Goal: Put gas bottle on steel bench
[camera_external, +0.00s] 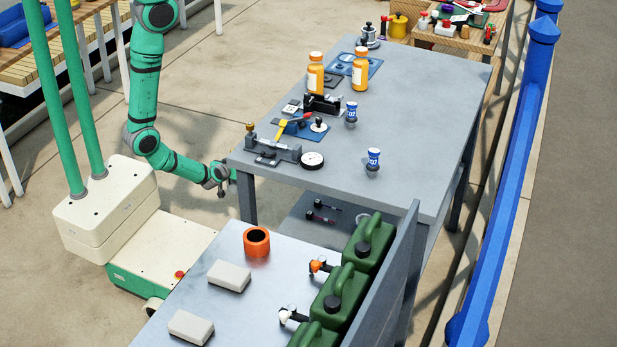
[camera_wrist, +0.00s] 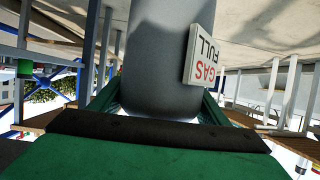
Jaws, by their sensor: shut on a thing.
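In the wrist view, a grey gas bottle (camera_wrist: 160,60) with a white "GAS FULL" sign (camera_wrist: 204,55) stands between the green fingers of my gripper (camera_wrist: 160,108). The sign's lettering appears upside down. My gripper is shut on the bottle. In the external view my gripper (camera_external: 226,182) is low, beside the left front corner of a long grey table (camera_external: 420,120). I cannot make out the bottle clearly there. A shiny metal-topped bench (camera_external: 215,310), which looks like steel, stands in the foreground, below and to the right of my gripper.

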